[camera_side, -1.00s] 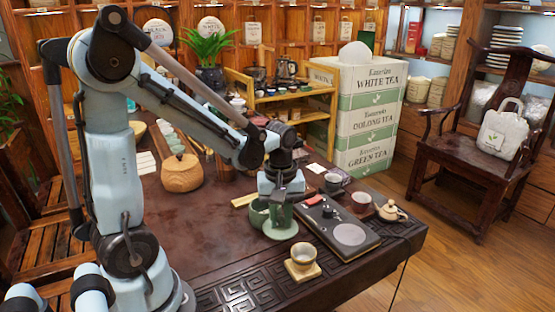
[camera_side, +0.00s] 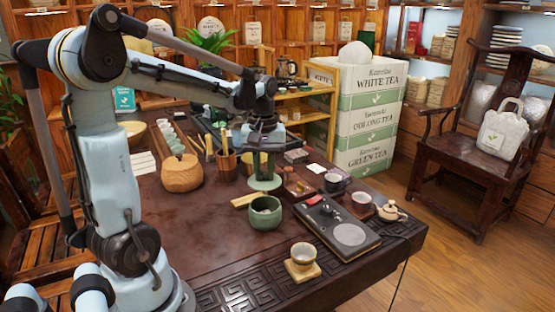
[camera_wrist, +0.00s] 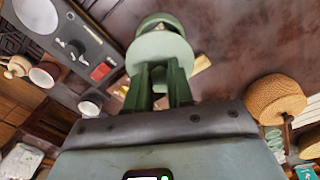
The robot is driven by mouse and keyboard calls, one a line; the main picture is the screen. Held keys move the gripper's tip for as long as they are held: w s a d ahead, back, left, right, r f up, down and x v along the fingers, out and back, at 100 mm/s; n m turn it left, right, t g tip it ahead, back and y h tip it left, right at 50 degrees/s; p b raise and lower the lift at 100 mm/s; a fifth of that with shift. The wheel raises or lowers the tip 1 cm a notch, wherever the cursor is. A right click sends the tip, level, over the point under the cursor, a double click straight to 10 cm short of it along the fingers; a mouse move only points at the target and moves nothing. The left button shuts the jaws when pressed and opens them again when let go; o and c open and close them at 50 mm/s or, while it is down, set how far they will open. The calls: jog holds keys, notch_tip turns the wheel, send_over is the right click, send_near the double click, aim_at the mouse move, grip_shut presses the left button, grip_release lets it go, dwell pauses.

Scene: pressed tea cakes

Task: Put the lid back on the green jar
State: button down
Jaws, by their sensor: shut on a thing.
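The green jar (camera_side: 265,215) stands upright and uncovered on the dark table. Its round body and opening show in the side view, and part of it shows at the top of the wrist view (camera_wrist: 160,19), behind the lid. My gripper (camera_side: 264,168) points down and is shut on the pale green lid (camera_side: 264,184). The lid is a flat disc below the fingertips, and it also shows in the wrist view (camera_wrist: 160,47). In the side view the lid appears just above and behind the jar's rim, apart from it.
A dark tea tray (camera_side: 350,234) lies right of the jar, with cups and a small teapot (camera_side: 391,211) beyond it. A cup on a wooden coaster (camera_side: 303,269) stands in front. The table's front left is clear.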

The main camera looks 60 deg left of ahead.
jog(key=shift+f, duration=3.1)
jog(key=shift+f, duration=0.2)
jog(key=c, duration=0.9)
grip_release()
jog(key=shift+o, duration=0.4)
jog(key=o, duration=0.4)
jog(key=shift+r, duration=0.15)
jog(key=shift+r, duration=3.4)
